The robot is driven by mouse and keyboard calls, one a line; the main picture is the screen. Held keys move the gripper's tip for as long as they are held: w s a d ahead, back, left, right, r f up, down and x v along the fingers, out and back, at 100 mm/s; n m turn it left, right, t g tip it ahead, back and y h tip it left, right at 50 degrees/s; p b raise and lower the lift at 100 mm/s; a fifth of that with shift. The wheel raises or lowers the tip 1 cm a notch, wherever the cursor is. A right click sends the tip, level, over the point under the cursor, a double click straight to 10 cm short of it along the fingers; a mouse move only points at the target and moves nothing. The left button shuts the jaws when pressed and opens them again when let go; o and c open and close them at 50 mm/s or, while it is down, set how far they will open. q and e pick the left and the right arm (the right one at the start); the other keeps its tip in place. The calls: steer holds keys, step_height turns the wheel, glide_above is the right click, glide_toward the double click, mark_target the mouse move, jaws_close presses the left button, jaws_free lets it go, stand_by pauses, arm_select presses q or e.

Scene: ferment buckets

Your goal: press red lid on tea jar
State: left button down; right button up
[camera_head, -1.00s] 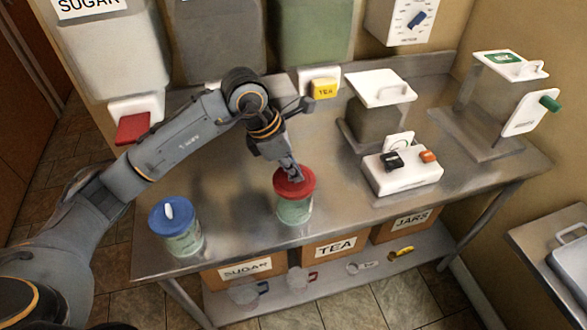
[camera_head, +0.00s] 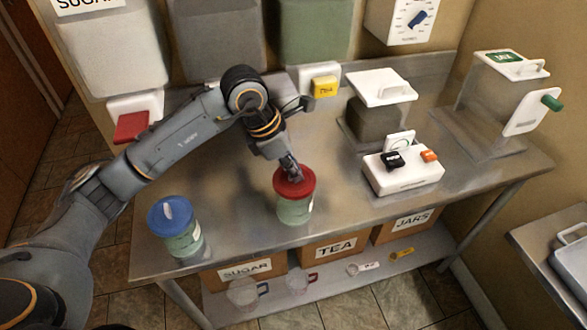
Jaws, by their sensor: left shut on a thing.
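The red lid (camera_head: 303,191) sits level on top of the pale green tea jar (camera_head: 293,212), which stands upright near the front of the metal table. My left gripper (camera_head: 291,177) comes down from above, shut on the top of the red lid. The lid's knob is hidden by the fingers. I cannot tell whether the lid is fully seated. My right gripper is not in view.
A jar with a blue lid (camera_head: 170,216) stands at the table's front left corner. A white box with black and orange buttons (camera_head: 403,178) is to the right. Wall dispensers hang behind. The steel table (camera_head: 235,215) is clear between the two jars.

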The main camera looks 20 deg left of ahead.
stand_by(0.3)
arm_select(q)
steer(key=c, duration=0.9)
jaws_free()
steer(key=shift+c, duration=0.2)
steer(key=shift+r+p, duration=1.8)
steer(key=shift+r, duration=1.75)
steer(key=shift+c, duration=0.4)
jaws_close()
steer(key=shift+f, duration=0.2)
